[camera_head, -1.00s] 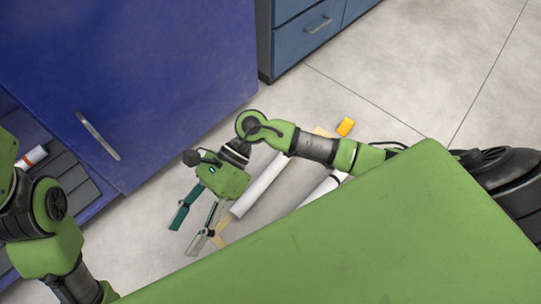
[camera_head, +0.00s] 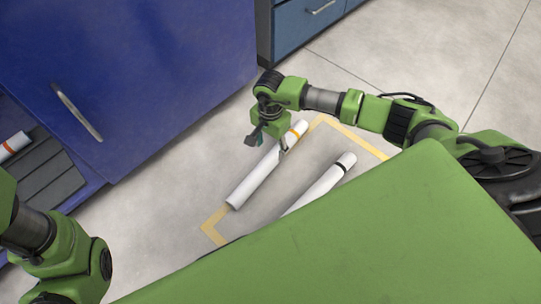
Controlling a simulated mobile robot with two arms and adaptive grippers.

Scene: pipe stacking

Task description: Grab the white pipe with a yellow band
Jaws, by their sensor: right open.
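A white pipe with a yellow-orange band (camera_head: 258,178) lies slanted on the floor, its banded end at the upper right. My right gripper (camera_head: 269,138) is above the upper part of this pipe, near the band, pointing down with its fingers apart. One finger overlaps the pipe in the picture; I cannot tell whether it touches. My left arm shows at the lower left, but its gripper is out of view.
A white pipe with a black band (camera_head: 322,183) lies to the right, partly hidden by my green body. Yellow tape (camera_head: 352,138) frames both pipes. Another white pipe with an orange band (camera_head: 14,146) lies on a dark slatted rack (camera_head: 52,187) beside the blue cabinet (camera_head: 130,80).

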